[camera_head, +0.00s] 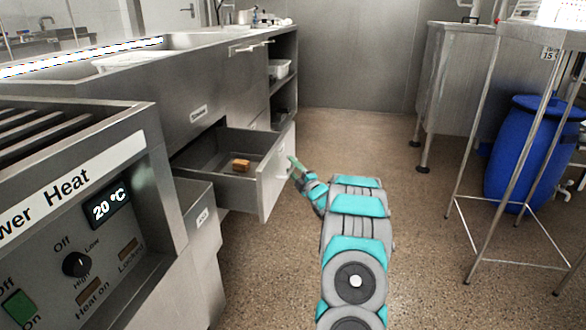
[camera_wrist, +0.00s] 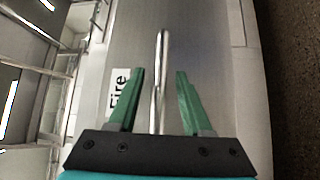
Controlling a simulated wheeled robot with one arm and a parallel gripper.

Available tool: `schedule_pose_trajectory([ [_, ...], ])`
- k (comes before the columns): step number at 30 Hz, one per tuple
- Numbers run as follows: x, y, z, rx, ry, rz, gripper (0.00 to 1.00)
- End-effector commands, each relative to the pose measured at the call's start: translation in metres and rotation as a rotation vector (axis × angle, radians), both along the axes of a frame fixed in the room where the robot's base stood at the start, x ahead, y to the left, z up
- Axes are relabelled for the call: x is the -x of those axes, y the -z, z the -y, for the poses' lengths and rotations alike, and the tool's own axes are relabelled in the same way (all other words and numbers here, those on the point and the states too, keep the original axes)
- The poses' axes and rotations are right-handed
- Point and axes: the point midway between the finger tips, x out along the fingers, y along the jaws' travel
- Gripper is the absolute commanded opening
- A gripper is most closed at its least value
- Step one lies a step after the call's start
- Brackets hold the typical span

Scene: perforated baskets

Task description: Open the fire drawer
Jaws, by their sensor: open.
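The fire drawer (camera_head: 275,175) stands pulled out from the steel counter in the head view, with a small brown block (camera_head: 241,165) lying inside it. In the wrist view the drawer front (camera_wrist: 190,50) carries a white label reading "Fire" (camera_wrist: 119,90). A shiny bar handle (camera_wrist: 161,75) stands out from the front. My gripper (camera_wrist: 160,85) is open, with its green fingers on either side of the handle and gaps between them and the bar. In the head view my gripper (camera_head: 294,165) is at the outer face of the drawer front, and the handle is hard to make out.
A control panel (camera_head: 90,220) with a 20 °C display is at the near left. A labelled steel front (camera_head: 203,217) lies just below the drawer. A steel rack (camera_head: 488,140) and a blue barrel (camera_head: 525,150) stand at the right. The floor (camera_head: 345,140) between is clear.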

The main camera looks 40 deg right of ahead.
Motion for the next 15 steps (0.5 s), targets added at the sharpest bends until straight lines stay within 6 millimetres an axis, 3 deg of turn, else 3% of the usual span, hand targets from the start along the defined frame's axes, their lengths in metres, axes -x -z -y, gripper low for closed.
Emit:
schedule_pose_trajectory([
  [15, 0.067, 0.009, -0.006, -0.002, 0.005, -0.001, 0.49],
])
